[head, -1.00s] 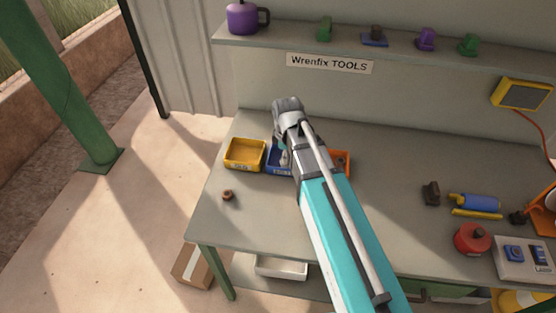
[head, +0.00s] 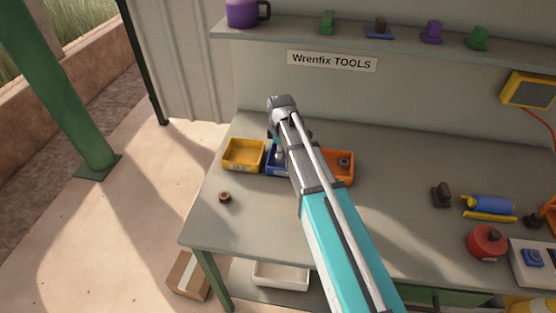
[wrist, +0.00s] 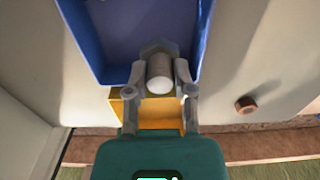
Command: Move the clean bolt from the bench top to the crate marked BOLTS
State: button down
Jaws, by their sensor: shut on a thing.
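My gripper (wrist: 160,82) is shut on a grey bolt (wrist: 159,74), held by its sides with its round shank end toward the wrist camera and its wider head beyond. The bolt is over the near edge of the blue crate (wrist: 82,40); the wrist view does not clearly show its height. In the head view my gripper (head: 278,148) points down at the blue crate (head: 277,171), which my arm partly covers. The blue crate stands between the yellow crate (head: 243,166) and the orange crate (head: 343,180). I cannot read the crate labels clearly.
A brown nut (head: 225,197) lies on the bench top (head: 255,228) in front of the yellow crate. A dark piece (head: 344,161) sits in the orange crate. A shelf (head: 400,42) runs above.

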dwell(0.3)
jog(key=shift+w+a+f+b, duration=0.1)
jog(key=shift+w+f+b, duration=0.3)
jog(key=shift+f+b, duration=1.55)
jog(key=shift+b, duration=0.05)
jog(key=shift+f, duration=0.15)
jog(key=shift+c, duration=2.4)
grip_release()
notch_tip(320, 180, up, 12)
jog(key=p, duration=1.2)
